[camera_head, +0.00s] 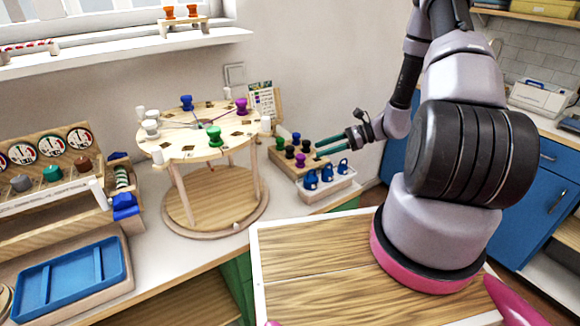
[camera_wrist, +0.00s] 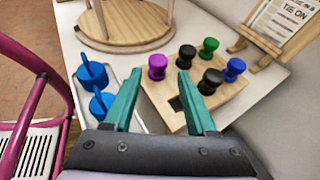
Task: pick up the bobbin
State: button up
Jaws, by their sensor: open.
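Several bobbins stand upright on a wooden block (camera_wrist: 232,92): a purple one (camera_wrist: 157,66), a green one (camera_wrist: 208,48), a blue one (camera_wrist: 234,69) and two black ones, one farther (camera_wrist: 186,56) and one nearer (camera_wrist: 210,81). The same block (camera_head: 283,166) shows in the head view. My gripper (camera_wrist: 159,75) is open, its teal fingers apart with nothing held between them. The purple and farther black bobbins show just beyond the fingertips. In the head view my gripper (camera_head: 319,153) reaches in from the right, beside the block.
A round two-tier wooden stand (camera_head: 175,148) holds more bobbins, including blue, purple and green. A white tray (camera_head: 335,187) with blue pieces sits in front of the block. A card on an easel (camera_wrist: 255,38) stands behind. A blue tray (camera_head: 75,277) lies at the left.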

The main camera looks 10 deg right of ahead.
aim_at(300, 156)
jog(key=x, duration=0.6)
jog(key=shift+s+f, duration=0.1)
jog(key=shift+f, duration=0.05)
jog(key=shift+x, duration=2.55)
jog(key=shift+a, duration=0.1)
grip_shut()
jog(key=shift+r, duration=0.25)
